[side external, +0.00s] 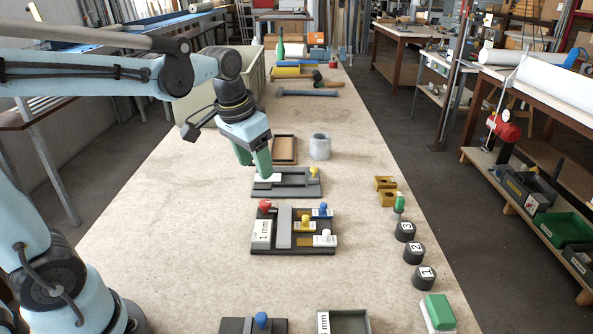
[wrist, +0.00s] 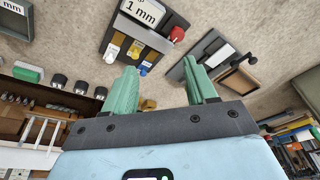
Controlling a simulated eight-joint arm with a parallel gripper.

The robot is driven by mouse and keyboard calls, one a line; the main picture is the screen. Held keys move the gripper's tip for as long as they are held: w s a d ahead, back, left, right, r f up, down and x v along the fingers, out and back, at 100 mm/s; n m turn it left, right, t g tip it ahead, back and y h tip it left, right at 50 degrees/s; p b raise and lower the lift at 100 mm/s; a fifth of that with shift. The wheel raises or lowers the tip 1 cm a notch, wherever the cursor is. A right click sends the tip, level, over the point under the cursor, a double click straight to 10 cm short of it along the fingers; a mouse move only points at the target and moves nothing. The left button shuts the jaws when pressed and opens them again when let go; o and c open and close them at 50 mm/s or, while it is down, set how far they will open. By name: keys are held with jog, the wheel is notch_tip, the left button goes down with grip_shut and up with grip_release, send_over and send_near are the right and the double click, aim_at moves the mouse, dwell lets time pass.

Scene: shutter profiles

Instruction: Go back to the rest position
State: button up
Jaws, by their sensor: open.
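My gripper (side external: 255,160), with green fingers, is open over the left end of a dark grey tray (side external: 287,190). This tray holds a white plate (side external: 267,178) and a yellow-knobbed piece (side external: 314,173). In the wrist view the two fingers of my gripper (wrist: 160,75) stand apart with nothing between them. There the white plate (wrist: 221,55) lies beyond the right finger. I cannot tell how far the fingertips are above the tray.
A dark board (side external: 290,250) with red, blue, yellow and white knobs and a "1 mm" block (side external: 262,235) lies nearer. Numbered black cylinders (side external: 413,252), yellow blocks (side external: 386,190) and a green brush (side external: 438,312) line the right edge. A grey cylinder (side external: 320,146) stands behind. The table's left is clear.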

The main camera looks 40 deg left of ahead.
jog(key=s+d+f+t, duration=0.3)
jog(key=s+d+t, duration=0.1)
jog(key=s, duration=0.3)
